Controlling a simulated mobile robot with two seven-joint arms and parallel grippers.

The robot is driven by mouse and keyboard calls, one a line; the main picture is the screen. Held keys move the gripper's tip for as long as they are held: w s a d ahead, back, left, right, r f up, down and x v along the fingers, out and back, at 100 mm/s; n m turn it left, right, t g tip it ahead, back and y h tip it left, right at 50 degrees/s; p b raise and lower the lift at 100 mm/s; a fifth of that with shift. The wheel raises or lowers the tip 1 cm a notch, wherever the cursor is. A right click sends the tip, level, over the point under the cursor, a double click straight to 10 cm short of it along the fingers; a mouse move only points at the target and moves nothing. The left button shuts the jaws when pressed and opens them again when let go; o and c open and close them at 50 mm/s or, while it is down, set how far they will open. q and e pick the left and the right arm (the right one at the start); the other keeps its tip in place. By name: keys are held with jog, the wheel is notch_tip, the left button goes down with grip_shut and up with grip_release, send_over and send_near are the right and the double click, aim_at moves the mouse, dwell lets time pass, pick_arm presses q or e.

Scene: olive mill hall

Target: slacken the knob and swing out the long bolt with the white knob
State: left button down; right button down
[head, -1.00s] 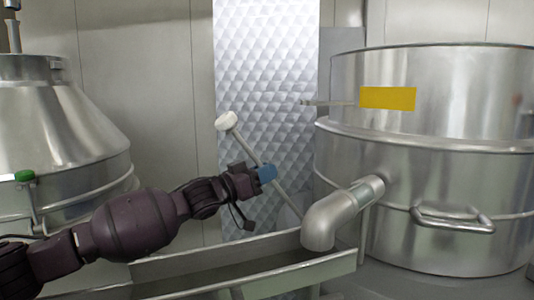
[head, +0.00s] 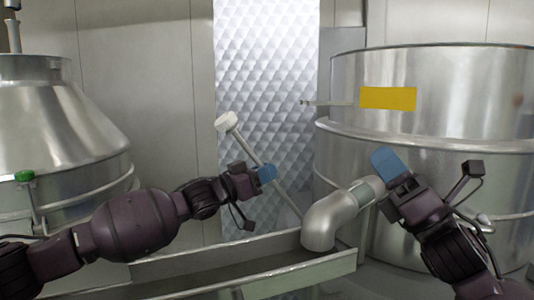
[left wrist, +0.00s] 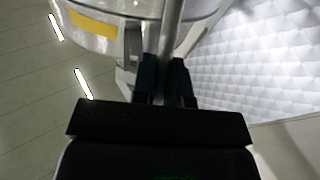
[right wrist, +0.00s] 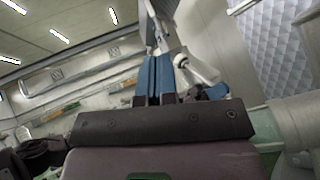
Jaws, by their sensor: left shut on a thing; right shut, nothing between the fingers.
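A long thin metal bolt (head: 286,198) with a white knob (head: 226,121) slants in the head view, its knob end up and left, before the quilted panel. Its lower end is by the trough. My left gripper (head: 266,173) is shut on the bolt's shaft partway along; in the left wrist view the shaft (left wrist: 173,35) passes between the fingers. My right gripper (head: 384,158) is shut and empty, in front of the right vessel and to the right of the bolt. The right wrist view shows its closed blue fingers (right wrist: 155,80) and a pale rod-like part just beyond.
A steel vessel (head: 440,100) with a yellow plate (head: 388,98) stands at right. Its elbow pipe (head: 320,222) ends over a trough (head: 270,282). A cone-topped vessel (head: 60,115) with a green knob (head: 24,176) is at left. The quilted panel (head: 270,60) is behind.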

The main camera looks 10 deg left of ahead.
pick_arm(q)
jog(key=shift+f, duration=0.1)
pick_arm(e)
jog(key=w+a+r+n+g+h, duration=0.1)
jog(key=a+n+g+h, duration=0.1)
jog(key=a+n+g, duration=1.5)
jog(key=w+d+r+n+t+h, duration=0.1)
jog(key=w+d+n+t+h, duration=0.6)
jog(key=w+n+t+h, duration=0.35)
jog(key=w+a+f+y, duration=0.1)
jog(key=w+a+f, duration=0.1)
jog(key=a, duration=0.3)
jog(key=w+a+f+n, duration=0.1)
jog(key=w+a+f, duration=0.1)
jog(key=a, duration=0.3)
jog(key=shift+a+f+g+y, duration=0.35)
jog(key=shift+a+f, duration=0.05)
jog(key=shift+f, duration=0.2)
jog(key=shift+w+n, duration=0.1)
jog(key=shift+n, duration=0.15)
